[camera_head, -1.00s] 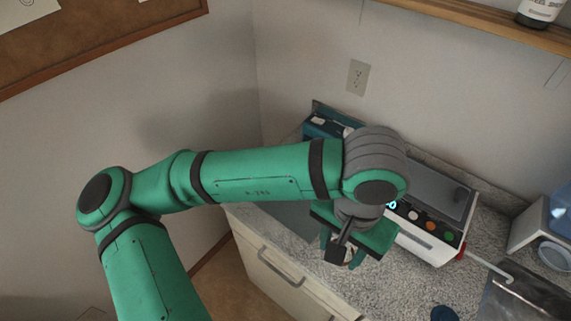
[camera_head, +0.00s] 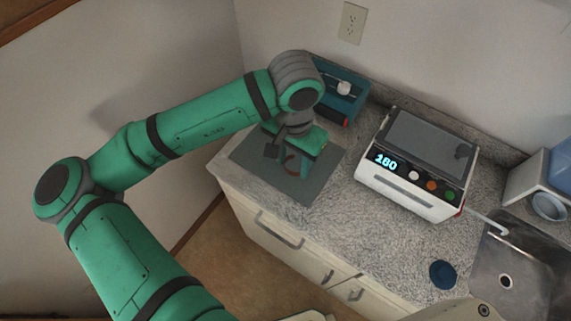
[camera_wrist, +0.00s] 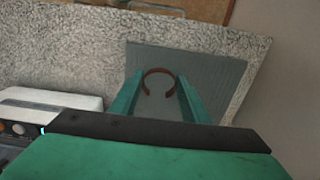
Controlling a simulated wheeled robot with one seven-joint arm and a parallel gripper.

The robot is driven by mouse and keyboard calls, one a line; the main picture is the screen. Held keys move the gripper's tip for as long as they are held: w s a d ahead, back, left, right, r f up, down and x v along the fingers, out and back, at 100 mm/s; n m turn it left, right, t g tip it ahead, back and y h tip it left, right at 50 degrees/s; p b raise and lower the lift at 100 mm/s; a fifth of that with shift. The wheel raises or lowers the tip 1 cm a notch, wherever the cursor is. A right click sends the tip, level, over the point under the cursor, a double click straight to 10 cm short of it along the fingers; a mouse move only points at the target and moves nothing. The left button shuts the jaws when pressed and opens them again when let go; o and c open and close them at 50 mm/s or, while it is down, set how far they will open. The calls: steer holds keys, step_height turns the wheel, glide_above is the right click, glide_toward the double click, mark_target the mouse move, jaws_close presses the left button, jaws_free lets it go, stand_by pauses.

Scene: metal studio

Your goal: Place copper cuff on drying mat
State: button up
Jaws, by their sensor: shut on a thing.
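The copper cuff (camera_wrist: 158,73) is a brown open ring held between the two green fingers of my gripper (camera_wrist: 157,98) in the wrist view. In the head view the cuff (camera_head: 291,163) shows partly, between the fingers of my gripper (camera_head: 296,168). The drying mat (camera_head: 318,182) is a flat dark grey-green rectangle at the left end of the counter, and it also shows in the wrist view (camera_wrist: 215,72). My gripper is over the mat, shut on the cuff. I cannot tell whether the cuff touches the mat.
A white machine (camera_head: 412,168) reading 180 stands to the right of the mat. A teal box (camera_head: 342,88) with a white knob stands behind it. A dark blue round thing (camera_head: 443,274) and a metal sink (camera_head: 520,262) are farther right. The counter's front edge lies close to the mat.

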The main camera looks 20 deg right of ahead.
mark_target(284, 174)
steer(key=w+f, duration=0.1)
steer(key=w+a+f, duration=0.1)
steer(key=f, duration=0.1)
steer(key=shift+w+a+f, duration=0.1)
steer(key=shift+w+a, duration=0.1)
steer(key=shift+w+f, duration=0.2)
steer(key=shift+f, duration=1.5)
steer(key=shift+f, duration=0.15)
steer(key=o, duration=1.1)
step_height(284, 174, up, 12)
steer(key=shift+s+a+r, duration=0.15)
steer(key=shift+r, duration=0.05)
